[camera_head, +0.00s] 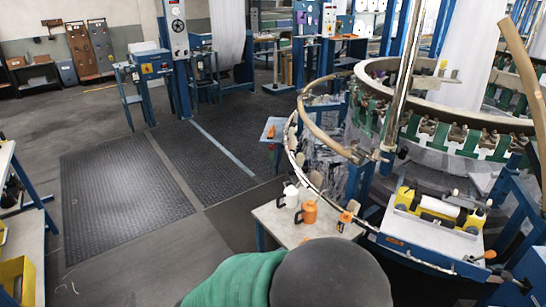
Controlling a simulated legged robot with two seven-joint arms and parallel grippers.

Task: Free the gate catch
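The circular loom (440,128) stands at the right, with a curved rail (292,150) around its near left side. I cannot make out for certain which part is the gate catch. A small orange piece (346,217) sits at the rail near the table corner, and an orange-tipped handle (489,254) is at the lower right. Neither of my grippers shows in the head view.
A small table (272,217) beside the rail holds a white jug (291,195) and an orange jug (309,212). Dark floor mats (120,190) lie clear at left.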

